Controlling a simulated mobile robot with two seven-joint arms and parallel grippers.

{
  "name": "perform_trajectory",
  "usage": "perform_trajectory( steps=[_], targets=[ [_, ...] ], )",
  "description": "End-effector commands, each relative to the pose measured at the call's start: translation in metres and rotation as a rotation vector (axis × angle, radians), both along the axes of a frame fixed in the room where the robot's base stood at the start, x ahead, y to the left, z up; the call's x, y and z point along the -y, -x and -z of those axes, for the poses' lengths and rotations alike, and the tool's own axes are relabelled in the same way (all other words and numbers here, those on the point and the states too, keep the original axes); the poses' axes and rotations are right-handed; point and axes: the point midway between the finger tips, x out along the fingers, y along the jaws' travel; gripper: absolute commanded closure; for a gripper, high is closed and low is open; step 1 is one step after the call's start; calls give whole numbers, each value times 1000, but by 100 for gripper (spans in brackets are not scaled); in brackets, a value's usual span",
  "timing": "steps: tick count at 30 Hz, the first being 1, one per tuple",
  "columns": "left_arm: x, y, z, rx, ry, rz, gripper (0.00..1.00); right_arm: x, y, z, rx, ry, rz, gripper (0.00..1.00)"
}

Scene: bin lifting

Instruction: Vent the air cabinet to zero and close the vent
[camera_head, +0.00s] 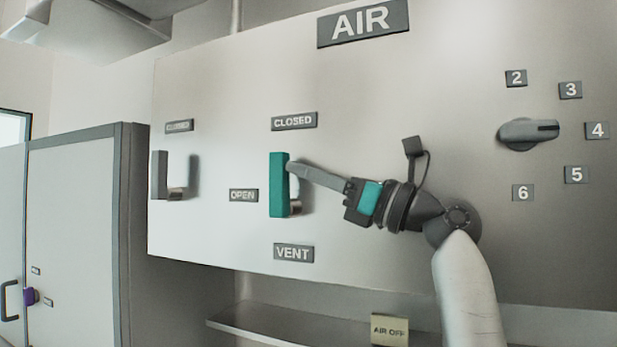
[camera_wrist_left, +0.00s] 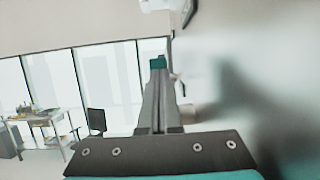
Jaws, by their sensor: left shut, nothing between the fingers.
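The air panel (camera_head: 400,75) carries a teal lever (camera_head: 279,190) with a CLOSED label (camera_head: 294,121) above it, an OPEN label (camera_head: 243,195) to its left and a VENT label (camera_head: 294,252) below. The lever stands upright, its pivot low, its free end up towards CLOSED. My left gripper (camera_head: 292,165) is shut and empty. Its tips are at the lever's upper right side; I cannot tell whether they touch. In the left wrist view the teal lever (camera_wrist_left: 157,62) shows just beyond the shut fingers (camera_wrist_left: 156,75). My right gripper is out of view. No pressure gauge shows.
A grey lever (camera_head: 159,175) stands upright to the left, under its own CLOSED label (camera_head: 179,126). A rotary knob (camera_head: 528,132) with numbered labels is at the right. An AIR OFF tag (camera_head: 389,330) is below, by a shelf (camera_head: 270,325). A cabinet (camera_head: 75,240) stands at the left.

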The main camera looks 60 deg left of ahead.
Motion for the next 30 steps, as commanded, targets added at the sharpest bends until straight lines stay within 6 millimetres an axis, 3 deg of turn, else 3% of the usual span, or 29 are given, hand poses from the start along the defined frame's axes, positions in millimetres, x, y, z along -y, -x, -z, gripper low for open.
perform_trajectory(
  steps=[17,23,30],
  targets=[
    [2,0,0,2,-1,-1,100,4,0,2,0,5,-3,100],
    [25,-16,12,-1,-2,3,100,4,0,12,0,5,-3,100],
    [73,-45,32,-4,-3,5,100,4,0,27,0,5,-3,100]
  ],
)
